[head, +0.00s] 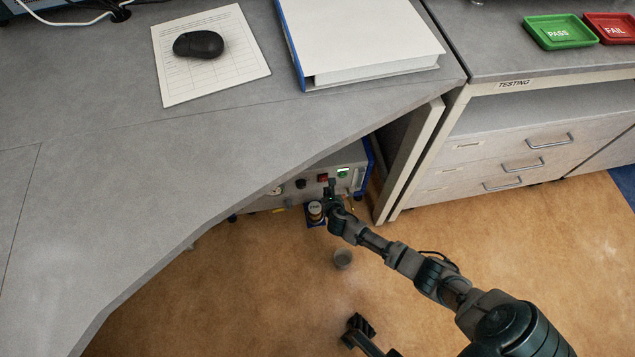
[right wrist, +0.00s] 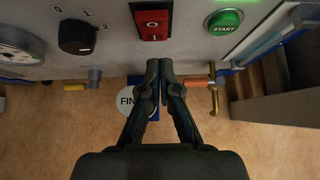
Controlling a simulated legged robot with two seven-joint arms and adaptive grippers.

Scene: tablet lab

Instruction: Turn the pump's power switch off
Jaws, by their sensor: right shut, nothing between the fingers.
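The pump (head: 290,198) is a grey-fronted unit with blue edging under the desk, partly hidden by the desktop. Its power switch (right wrist: 152,22) is a red rocker with white marks in the right wrist view. It also shows small in the head view (head: 322,178). I cannot tell which side of the rocker is pressed in. My right gripper (right wrist: 159,70) is shut and empty, its fingertips just below the switch in the wrist view with a small visible gap. It also shows in front of the panel in the head view (head: 331,190).
A green START button (right wrist: 225,20) sits right of the switch, and a black selector knob (right wrist: 77,36) and a gauge (right wrist: 18,50) sit left. Fittings (right wrist: 212,88) stick out below the panel. The desktop edge (head: 215,215) overhangs. A desk leg panel (head: 408,160) stands right of the pump.

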